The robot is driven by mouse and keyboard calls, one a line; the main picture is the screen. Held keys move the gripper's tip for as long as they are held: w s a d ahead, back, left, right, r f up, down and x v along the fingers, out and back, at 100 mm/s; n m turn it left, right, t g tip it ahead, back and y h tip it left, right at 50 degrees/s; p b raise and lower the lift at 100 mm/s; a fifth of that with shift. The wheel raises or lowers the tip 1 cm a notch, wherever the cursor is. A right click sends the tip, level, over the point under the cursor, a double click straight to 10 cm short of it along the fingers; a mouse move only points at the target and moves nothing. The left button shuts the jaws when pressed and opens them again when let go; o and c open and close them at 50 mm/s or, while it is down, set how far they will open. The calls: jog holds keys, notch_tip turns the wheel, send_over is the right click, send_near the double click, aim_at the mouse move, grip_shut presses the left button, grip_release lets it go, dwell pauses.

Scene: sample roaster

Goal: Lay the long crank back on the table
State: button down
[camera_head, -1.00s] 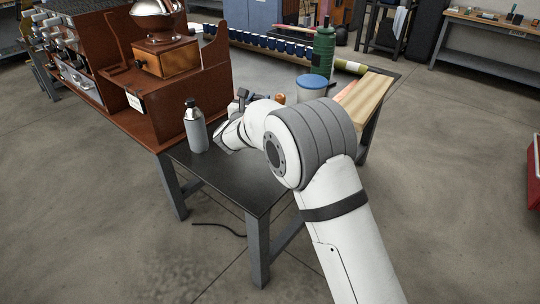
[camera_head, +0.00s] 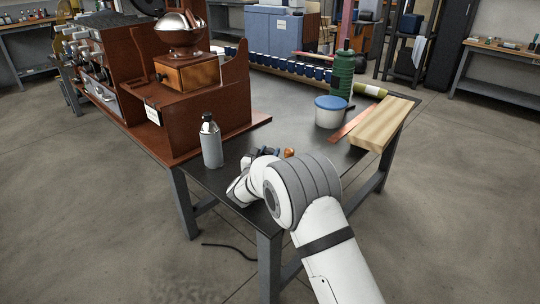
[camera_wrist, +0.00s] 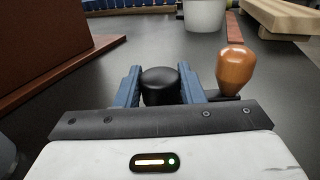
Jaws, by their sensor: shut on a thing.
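My gripper (camera_wrist: 160,80) is shut on a black round hub (camera_wrist: 160,86) between its two blue fingers. The hub appears to be part of the long crank, whose orange-brown wooden knob (camera_wrist: 237,68) stands upright just right of the right finger. A short dark piece of the crank shows below the knob. In the head view the knob (camera_head: 289,153) is a small orange spot beside my gripper (camera_head: 268,155), low over the near part of the dark table (camera_head: 215,180). My arm hides much of the crank. I cannot tell whether it touches the table.
A grey bottle (camera_head: 211,147) stands left of my gripper, near the wooden grinder stand (camera_head: 205,108). A blue-lidded tub (camera_head: 330,112), a copper strip (camera_head: 352,125), light wood boards (camera_head: 375,130) and a green flask (camera_head: 342,75) are farther back. Table surface between is clear.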

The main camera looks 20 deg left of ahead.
jog(key=shift+r, duration=0.15)
jog(key=shift+s+d+f+b, duration=0.1)
jog(key=shift+f+b, duration=0.45)
jog(key=shift+f, duration=0.1)
jog(key=c, duration=0.9)
grip_release()
jog(key=shift+f, duration=0.3)
jog(key=shift+c, duration=0.2)
jog(key=shift+r, duration=0.1)
jog(key=shift+r+p, duration=0.25)
jog(key=shift+p, duration=0.1)
jog(key=s, duration=0.4)
jog(key=s+p, duration=0.1)
jog(key=s, duration=0.3)
jog(key=s+r+p, duration=0.1)
jog(key=s, duration=0.3)
jog(key=shift+w, duration=0.1)
